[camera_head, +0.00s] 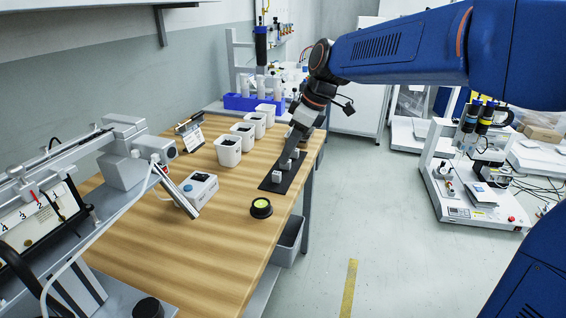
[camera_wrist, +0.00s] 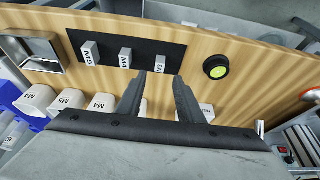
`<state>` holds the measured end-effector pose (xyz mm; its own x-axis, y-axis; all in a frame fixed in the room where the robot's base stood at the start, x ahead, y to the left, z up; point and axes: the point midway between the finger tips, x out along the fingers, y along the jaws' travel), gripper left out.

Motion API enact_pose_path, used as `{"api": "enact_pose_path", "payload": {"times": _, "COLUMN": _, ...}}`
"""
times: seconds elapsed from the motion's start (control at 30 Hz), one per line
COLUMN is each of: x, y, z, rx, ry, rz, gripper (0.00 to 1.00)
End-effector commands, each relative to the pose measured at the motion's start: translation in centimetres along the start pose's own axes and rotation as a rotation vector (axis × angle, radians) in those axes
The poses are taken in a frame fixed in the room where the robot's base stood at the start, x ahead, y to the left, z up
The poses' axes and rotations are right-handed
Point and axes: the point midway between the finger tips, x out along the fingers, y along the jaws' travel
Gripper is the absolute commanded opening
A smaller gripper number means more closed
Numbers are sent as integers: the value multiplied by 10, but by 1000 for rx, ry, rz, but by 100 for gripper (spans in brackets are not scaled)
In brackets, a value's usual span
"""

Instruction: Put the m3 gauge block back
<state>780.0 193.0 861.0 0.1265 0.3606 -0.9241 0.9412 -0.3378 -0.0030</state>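The M3 gauge block (camera_wrist: 160,63) is a small grey block with a white label, standing on the black mat (camera_wrist: 176,53) at its right end in the wrist view. In the head view the M3 block (camera_head: 277,177) is the nearest one on the mat (camera_head: 270,186). The M4 block (camera_wrist: 125,57) and M5 block (camera_wrist: 91,53) stand in a row beside it. My gripper (camera_wrist: 167,75) is open, its two dark fingers apart with nothing between them.
White bins (camera_head: 229,151) stand in a row left of the mat. A round black piece with a yellow-green top (camera_head: 261,207) lies near the mat. The wooden table's front (camera_head: 215,265) is clear.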

Motion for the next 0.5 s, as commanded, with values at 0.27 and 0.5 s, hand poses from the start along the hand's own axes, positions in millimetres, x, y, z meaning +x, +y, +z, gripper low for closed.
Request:
{"api": "enact_pose_path", "payload": {"times": 0.27, "x": -38, "y": 0, "z": 0, "rx": 0, "ry": 1, "rz": 1, "gripper": 34}}
{"api": "enact_pose_path", "payload": {"times": 0.5, "x": -46, "y": 0, "z": 0, "rx": 0, "ry": 0, "rz": 0, "gripper": 34}}
